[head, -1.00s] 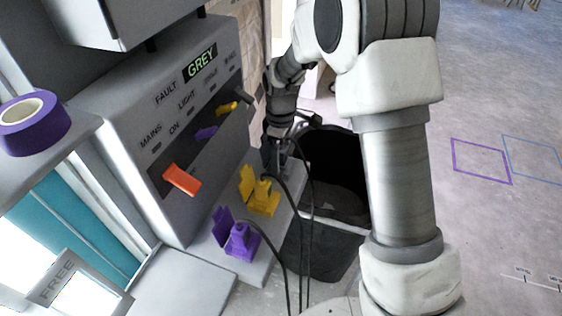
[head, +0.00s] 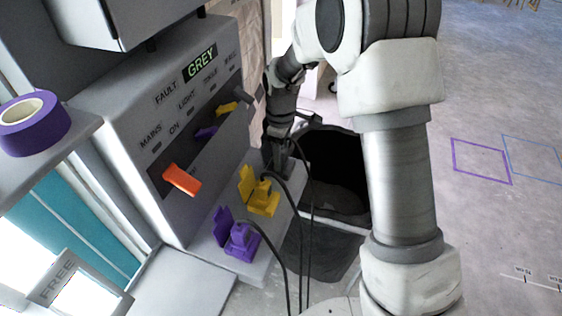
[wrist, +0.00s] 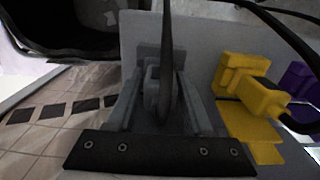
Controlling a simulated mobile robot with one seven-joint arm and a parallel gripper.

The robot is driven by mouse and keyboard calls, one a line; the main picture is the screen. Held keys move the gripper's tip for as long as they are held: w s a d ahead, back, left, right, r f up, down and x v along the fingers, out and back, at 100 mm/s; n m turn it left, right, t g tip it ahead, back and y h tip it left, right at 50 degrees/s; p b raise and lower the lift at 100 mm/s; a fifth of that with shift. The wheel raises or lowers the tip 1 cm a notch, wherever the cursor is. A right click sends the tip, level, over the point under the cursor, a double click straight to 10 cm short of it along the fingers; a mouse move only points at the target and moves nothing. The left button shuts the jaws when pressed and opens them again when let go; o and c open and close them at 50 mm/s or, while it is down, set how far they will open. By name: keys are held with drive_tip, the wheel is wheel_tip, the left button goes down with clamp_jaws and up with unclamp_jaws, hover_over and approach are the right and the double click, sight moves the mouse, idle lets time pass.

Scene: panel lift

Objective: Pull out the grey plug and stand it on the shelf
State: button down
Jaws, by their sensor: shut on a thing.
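My gripper (head: 278,160) is at the far end of the light grey socket ledge (head: 222,264), low over it. In the wrist view its fingers (wrist: 160,105) are shut on the grey plug (wrist: 152,88), with a dark cable rising in front of it. A grey upright flap (wrist: 149,50) stands just behind the plug. In the head view the plug is mostly hidden by the gripper, and I cannot tell whether it is fully seated. A grey shelf (head: 75,138) at the left carries a purple tape roll (head: 33,122).
Yellow (head: 263,197) and purple (head: 241,241) plugs sit on the ledge nearer me, with cables. The panel display reads GREY (head: 200,63); an orange handle (head: 182,180) sticks out. A dark bin (head: 318,250) stands right of the ledge. A FREE sign (head: 62,282) is lower left.

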drive_tip(key=shift+r, duration=0.1)
drive_tip(key=shift+r+p, duration=2.1)
drive_tip(key=shift+r, duration=0.85)
drive_tip(key=shift+d, duration=0.1)
